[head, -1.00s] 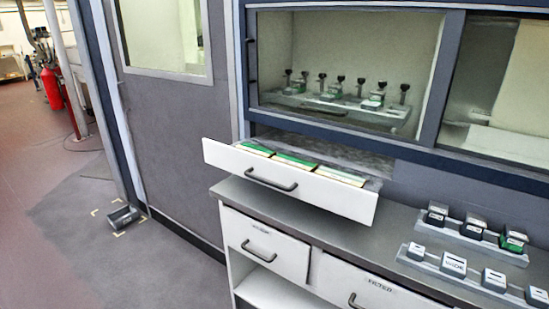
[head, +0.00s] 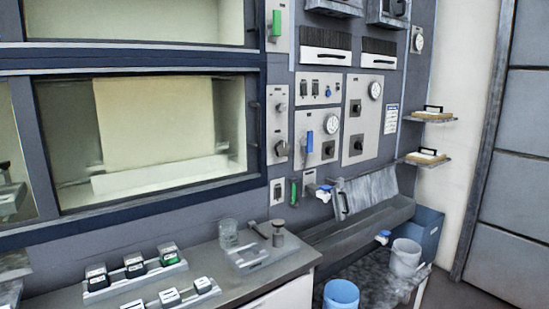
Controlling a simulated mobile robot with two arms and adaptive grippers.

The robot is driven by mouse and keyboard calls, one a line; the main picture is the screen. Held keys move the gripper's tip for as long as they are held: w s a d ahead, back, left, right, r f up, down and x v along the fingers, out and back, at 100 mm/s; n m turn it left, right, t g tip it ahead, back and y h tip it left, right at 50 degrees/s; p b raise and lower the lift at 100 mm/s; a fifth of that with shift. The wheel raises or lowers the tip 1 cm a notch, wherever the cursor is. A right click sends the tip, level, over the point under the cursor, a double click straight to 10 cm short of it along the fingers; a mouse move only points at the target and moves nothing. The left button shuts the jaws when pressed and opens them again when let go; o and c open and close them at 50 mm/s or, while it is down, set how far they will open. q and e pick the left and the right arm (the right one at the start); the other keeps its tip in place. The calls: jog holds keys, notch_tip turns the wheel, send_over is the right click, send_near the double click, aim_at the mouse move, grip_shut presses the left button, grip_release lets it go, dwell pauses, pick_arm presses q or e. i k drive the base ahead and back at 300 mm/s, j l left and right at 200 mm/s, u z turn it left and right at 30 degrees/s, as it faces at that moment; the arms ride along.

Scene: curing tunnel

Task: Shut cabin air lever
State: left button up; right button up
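Several levers and handles show on the control wall, with no label I can read, so I cannot tell which is the cabin air lever. A green lever (head: 277,23) stands upright on a narrow plate at the top. A blue lever (head: 310,141) stands upright on a panel beside a round gauge (head: 331,125). A small green handle (head: 293,190) is upright low on the wall, and a blue-handled valve (head: 324,191) is to its right. Neither of my grippers is in view.
A steel counter (head: 205,266) in front holds stamp-like blocks in racks (head: 135,275), a glass beaker (head: 229,234) and a grey scale-like block (head: 246,257). A trough (head: 365,225), a blue bucket (head: 341,296) and a pale bucket (head: 405,258) stand below the panels.

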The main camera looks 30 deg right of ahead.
aim_at(309, 149)
jog(key=z, duration=1.15)
jog(key=i+l+z, duration=0.1)
jog(key=i+l, duration=0.3)
jog(key=l, duration=0.1)
